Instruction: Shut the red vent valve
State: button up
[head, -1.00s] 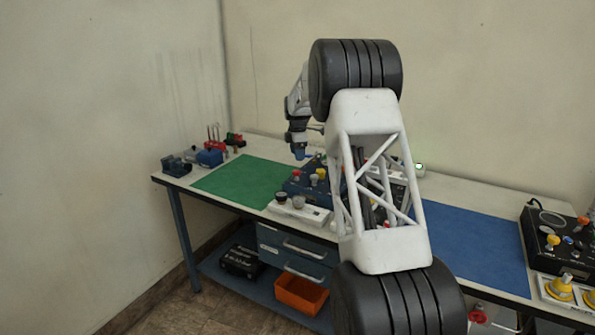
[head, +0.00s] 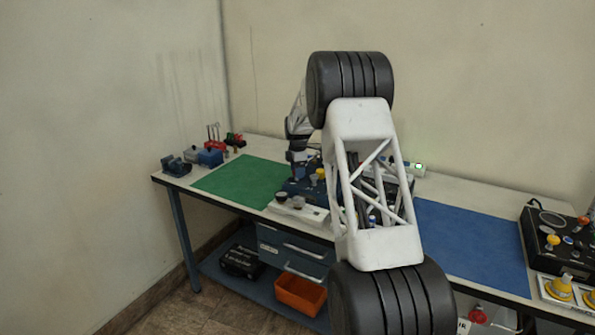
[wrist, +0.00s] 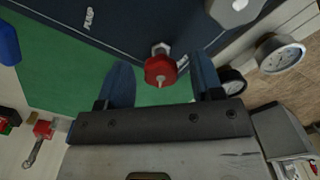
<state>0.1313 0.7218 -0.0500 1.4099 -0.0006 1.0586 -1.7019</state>
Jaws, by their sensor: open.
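The red vent valve (wrist: 161,68) shows in the wrist view as a red round knob on a metal stem at the edge of a dark blue panel (wrist: 115,28). My gripper (wrist: 162,78) is open, with one blue finger on each side of the knob and visible gaps between. I cannot tell whether the fingers are level with it in depth. In the head view my gripper (head: 301,168) is over the left part of the panel (head: 296,188) and hides the red knob. A yellow knob (head: 320,173) shows just to the right.
A green mat (head: 242,182) lies left of the panel and is clear. Gauges (wrist: 280,54) stand close to the right finger in the wrist view. A blue mat (head: 470,250) lies at right, before another black panel (head: 550,240). Blue and red items (head: 209,156) stand at the back left.

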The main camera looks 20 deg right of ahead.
jog(key=c, duration=0.9)
